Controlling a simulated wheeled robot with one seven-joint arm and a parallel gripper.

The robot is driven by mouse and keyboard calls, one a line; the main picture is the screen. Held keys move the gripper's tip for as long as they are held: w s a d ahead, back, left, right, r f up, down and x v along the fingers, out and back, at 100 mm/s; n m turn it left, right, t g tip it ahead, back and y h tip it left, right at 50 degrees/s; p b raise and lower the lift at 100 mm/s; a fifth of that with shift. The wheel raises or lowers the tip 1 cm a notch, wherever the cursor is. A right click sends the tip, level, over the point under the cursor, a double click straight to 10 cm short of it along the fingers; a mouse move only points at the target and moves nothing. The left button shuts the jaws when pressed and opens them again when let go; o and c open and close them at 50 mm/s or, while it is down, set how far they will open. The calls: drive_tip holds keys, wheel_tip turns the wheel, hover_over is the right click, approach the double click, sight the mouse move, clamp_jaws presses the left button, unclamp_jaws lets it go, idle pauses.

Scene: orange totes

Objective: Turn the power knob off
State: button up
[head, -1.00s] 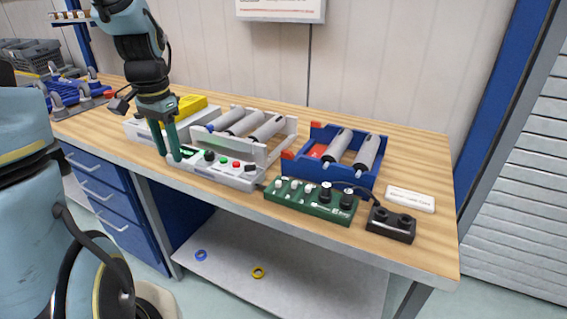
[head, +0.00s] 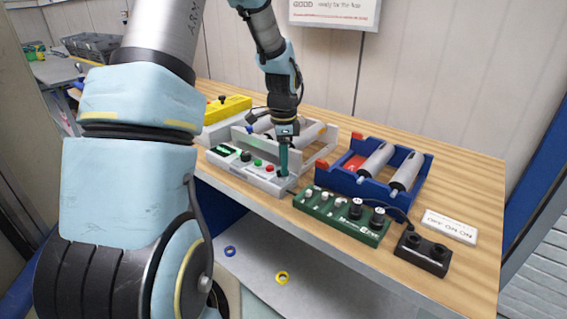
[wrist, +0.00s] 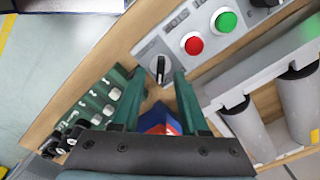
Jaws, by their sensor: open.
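The white control box (head: 235,169) stands on the wooden bench with a row of controls on its front top. In the wrist view a black rotary knob with a pale pointer (wrist: 158,69) sits at the end of the panel, beside a red button (wrist: 192,43) and a green button (wrist: 226,20). My gripper (wrist: 158,76) is open, with its two green fingers on either side of this knob; I cannot tell if they touch it. In the head view my gripper (head: 283,172) is over the box's right end and hides that knob. Another black knob (head: 246,156) is farther left.
A green box with knobs (head: 335,217) stands close to the right. Behind it is a blue tray with grey rollers (head: 350,183). A black two-hole box (head: 422,254) and a white sign (head: 450,226) are at the right. Grey roller trays stand behind the white box.

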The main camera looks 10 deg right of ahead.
drive_tip(key=shift+f, duration=0.75)
drive_tip(key=shift+a, duration=0.1)
drive_tip(key=shift+c, duration=0.4)
clamp_jaws()
